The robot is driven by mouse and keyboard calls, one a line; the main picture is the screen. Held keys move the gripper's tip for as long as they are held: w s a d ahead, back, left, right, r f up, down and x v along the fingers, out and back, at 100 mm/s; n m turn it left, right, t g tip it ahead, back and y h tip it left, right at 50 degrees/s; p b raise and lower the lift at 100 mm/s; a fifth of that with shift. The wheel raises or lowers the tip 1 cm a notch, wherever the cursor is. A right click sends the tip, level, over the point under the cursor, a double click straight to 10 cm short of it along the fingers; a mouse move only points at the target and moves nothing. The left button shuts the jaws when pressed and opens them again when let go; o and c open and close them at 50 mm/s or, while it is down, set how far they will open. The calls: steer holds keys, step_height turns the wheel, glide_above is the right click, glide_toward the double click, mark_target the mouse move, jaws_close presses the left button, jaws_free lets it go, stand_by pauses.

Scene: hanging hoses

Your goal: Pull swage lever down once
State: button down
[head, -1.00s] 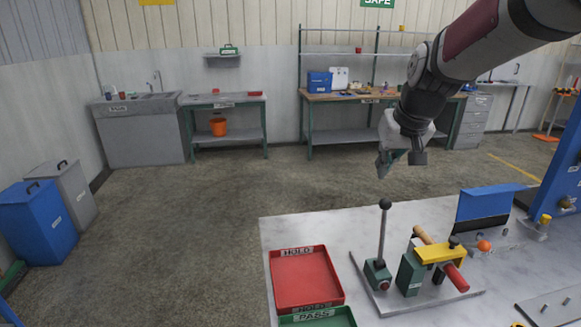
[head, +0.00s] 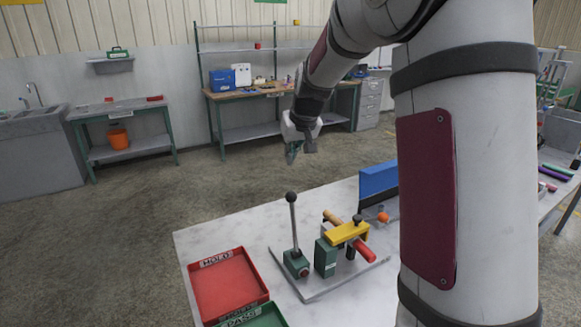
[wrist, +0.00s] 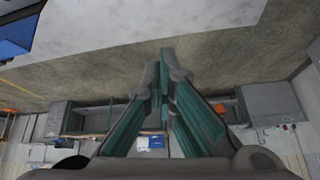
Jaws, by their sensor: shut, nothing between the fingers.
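The swage lever (head: 294,228) stands upright on its green base, a grey rod with a dark ball knob on top, at the left end of a grey plate (head: 318,287). Beside it on the plate is a green block with a yellow clamp (head: 348,232) and a red-ended wooden piece. My gripper (head: 294,155) hangs in the air at about the height of the lever's knob or above, apart from the lever and appearing beyond it in the head view. Its fingers are shut and empty in the wrist view (wrist: 166,55). The lever is not recognisable in the wrist view.
A red HOLD tray (head: 228,284) and a green PASS tray (head: 255,316) sit left of the plate on the pale table (head: 205,240). A blue panel (head: 377,180) stands at the back right. My arm hides the table's right part.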

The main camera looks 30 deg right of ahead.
steer(key=a+p+x, duration=0.1)
steer(key=x, duration=0.8)
steer(key=s+p, duration=0.1)
steer(key=s, duration=0.1)
steer(key=s+p, duration=0.1)
steer(key=s, duration=0.1)
steer(key=shift+d+f, duration=0.1)
steer(key=shift+f, duration=0.3)
